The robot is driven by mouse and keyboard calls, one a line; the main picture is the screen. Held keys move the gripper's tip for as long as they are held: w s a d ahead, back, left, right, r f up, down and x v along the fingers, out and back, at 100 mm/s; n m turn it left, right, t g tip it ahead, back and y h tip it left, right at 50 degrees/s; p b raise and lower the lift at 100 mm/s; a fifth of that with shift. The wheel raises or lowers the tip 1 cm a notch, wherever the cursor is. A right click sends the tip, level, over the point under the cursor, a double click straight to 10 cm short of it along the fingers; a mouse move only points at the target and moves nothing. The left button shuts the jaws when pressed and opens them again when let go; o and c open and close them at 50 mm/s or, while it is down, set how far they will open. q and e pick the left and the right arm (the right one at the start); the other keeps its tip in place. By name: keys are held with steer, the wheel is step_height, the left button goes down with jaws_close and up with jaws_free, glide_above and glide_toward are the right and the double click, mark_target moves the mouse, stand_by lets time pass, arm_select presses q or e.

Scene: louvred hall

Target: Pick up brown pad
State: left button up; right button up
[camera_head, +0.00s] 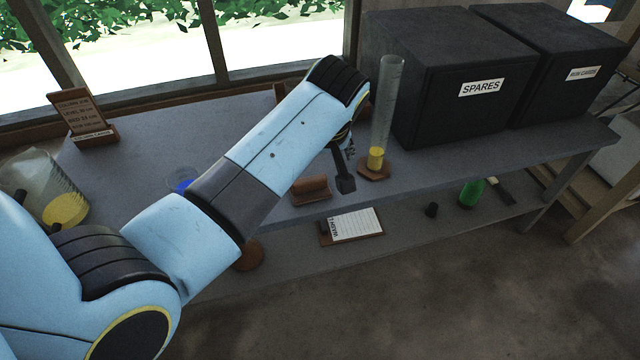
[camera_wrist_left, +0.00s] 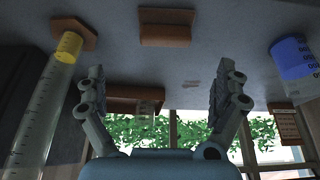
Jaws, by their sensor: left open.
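A brown pad (camera_head: 311,191), a small block with a raised back, lies near the front edge of the grey bench. It also shows at the top of the left wrist view (camera_wrist_left: 166,30). My left gripper (camera_head: 345,172) is at the end of the pale blue arm, just right of the pad in the head view and partly hidden by the arm. In the left wrist view its fingers (camera_wrist_left: 158,85) are spread wide with nothing between them touching, and the pad appears beyond the fingertips. My right gripper is not in view.
A tall clear cylinder with yellow contents (camera_head: 385,115) stands close right of my gripper. Black boxes (camera_head: 450,85) fill the back right. A blue-filled vessel (camera_wrist_left: 292,58) and a sign stand (camera_head: 85,118) are on the bench. A clipboard (camera_head: 352,226) lies on the lower shelf.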

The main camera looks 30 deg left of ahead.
mark_target(310, 180)
arm_select(q)
steer(key=b+x, duration=0.1)
steer(key=x, duration=0.3)
steer(key=shift+a+f, duration=0.1)
steer(key=shift+f, duration=0.2)
steer(key=x, duration=0.2)
steer(key=b+x, duration=0.2)
steer(key=x, duration=0.1)
steer(key=shift+s+a+f, duration=0.3)
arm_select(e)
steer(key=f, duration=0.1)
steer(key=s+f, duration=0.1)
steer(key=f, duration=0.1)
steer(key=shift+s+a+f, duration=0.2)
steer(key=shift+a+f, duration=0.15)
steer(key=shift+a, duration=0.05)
arm_select(q)
steer(key=shift+c, duration=0.3)
steer(key=c, duration=1.1)
